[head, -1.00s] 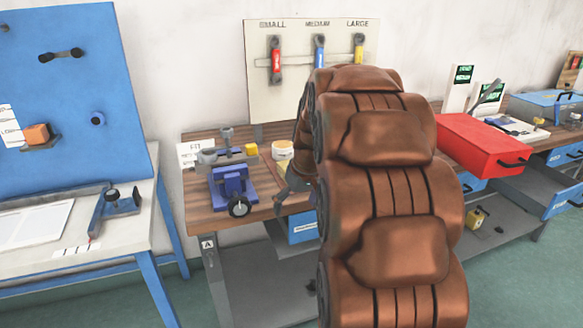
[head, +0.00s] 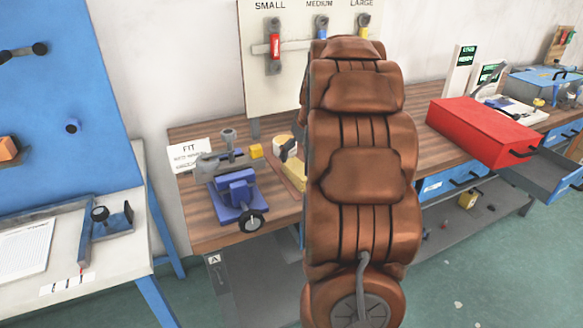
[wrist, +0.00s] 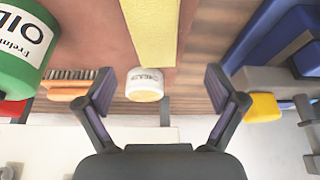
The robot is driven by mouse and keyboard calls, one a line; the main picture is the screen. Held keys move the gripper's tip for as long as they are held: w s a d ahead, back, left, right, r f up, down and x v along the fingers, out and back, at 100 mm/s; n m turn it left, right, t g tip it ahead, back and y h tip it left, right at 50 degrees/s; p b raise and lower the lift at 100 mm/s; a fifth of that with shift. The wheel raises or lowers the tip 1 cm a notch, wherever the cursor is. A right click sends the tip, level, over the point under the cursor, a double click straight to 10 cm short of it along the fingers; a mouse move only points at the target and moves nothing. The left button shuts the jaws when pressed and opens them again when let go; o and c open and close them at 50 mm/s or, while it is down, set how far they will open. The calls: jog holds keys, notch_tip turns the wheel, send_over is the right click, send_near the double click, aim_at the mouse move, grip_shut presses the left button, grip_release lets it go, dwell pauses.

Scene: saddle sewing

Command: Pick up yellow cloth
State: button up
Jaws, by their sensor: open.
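The yellow cloth (wrist: 150,28) shows in the wrist view as a flat pale-yellow strip at the top middle. It lies on a brown surface (wrist: 90,30). My gripper (wrist: 160,88) is open and empty, with its two fingers spread on either side of the cloth's line in the picture. The cloth lies beyond the fingertips, and I cannot tell the exact gap. In the head view a small yellowish patch, likely the cloth (head: 287,178), shows left of my arm, which hides the rest.
A white tub (wrist: 145,84), a brush (wrist: 70,82) and a green oil bottle (wrist: 22,45) lie near the cloth. A yellow block (wrist: 262,107) and a blue vise (head: 236,192) stand to one side. A red box (head: 480,130) is right of my arm.

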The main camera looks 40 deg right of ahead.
aim_at(297, 166)
jog(key=shift+w+f, duration=0.15)
jog(key=shift+f, duration=0.25)
jog(key=shift+w+d+f+p, duration=0.15)
jog(key=shift+d+f+p, duration=0.05)
jog(key=shift+f, duration=0.35)
jog(key=shift+w+d+f+p, duration=0.1)
jog(key=shift+d+f+p, duration=0.1)
jog(key=shift+f, duration=0.35)
jog(key=shift+p+x, duration=0.5)
jog(key=shift+x, duration=1.7)
jog(key=shift+f+b, duration=0.2)
jog(key=shift+b, duration=0.1)
jog(key=shift+c, duration=0.3)
jog(key=c, duration=1.2)
